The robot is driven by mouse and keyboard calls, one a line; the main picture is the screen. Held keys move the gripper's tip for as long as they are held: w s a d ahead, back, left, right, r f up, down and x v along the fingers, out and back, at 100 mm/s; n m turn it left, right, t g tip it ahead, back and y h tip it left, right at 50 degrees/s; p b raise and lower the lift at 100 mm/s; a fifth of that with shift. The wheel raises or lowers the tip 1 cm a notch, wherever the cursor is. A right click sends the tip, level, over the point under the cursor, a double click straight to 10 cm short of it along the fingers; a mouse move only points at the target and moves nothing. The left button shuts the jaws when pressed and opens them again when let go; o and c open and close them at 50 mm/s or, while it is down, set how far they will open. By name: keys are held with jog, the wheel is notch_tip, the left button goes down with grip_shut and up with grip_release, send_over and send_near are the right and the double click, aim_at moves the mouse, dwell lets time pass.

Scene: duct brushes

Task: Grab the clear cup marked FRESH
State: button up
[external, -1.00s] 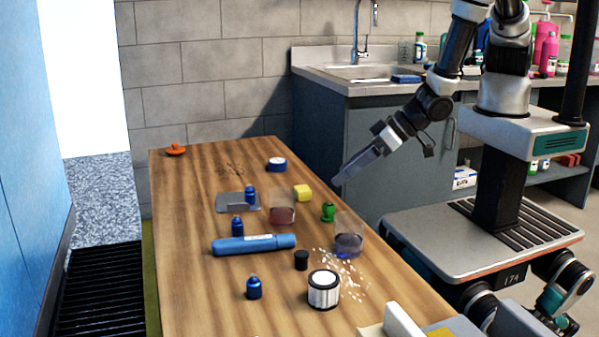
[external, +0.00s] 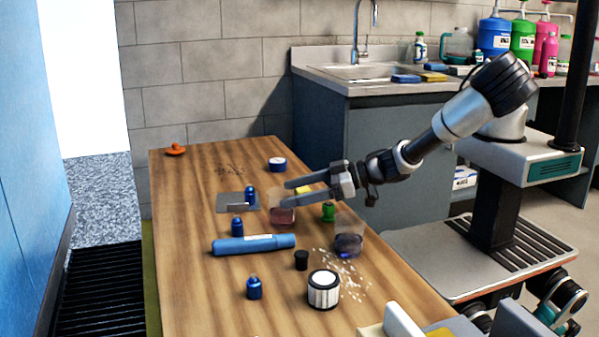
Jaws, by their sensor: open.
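Two clear cups stand on the wooden table. One clear cup (external: 283,215) holds something reddish at the bottom. The other clear cup (external: 349,243), nearer the camera and to the right, holds something dark. No FRESH marking is readable on either. My gripper (external: 288,194) is open and points left over the table. Its two fingers reach the upper part of the reddish cup in the picture, one finger overlapping its rim area. Whether the fingers are around the cup or above it I cannot tell.
A yellow block (external: 304,190) sits behind the fingers, partly hidden. A green item (external: 328,211) stands between the cups. A blue cylinder (external: 252,244), small blue bottles, a black cap (external: 301,260) and a white-black filter (external: 323,289) lie nearer. White bits are scattered by the dark-filled cup.

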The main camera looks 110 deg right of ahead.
jog(key=b+x, duration=0.1)
jog(key=x, duration=0.6)
jog(key=shift+w+f+b, duration=0.1)
jog(key=shift+w+b, duration=0.15)
jog(key=shift+b, duration=0.1)
jog(key=shift+c, duration=0.3)
jog(key=c, duration=1.2)
jog(key=shift+o, duration=0.2)
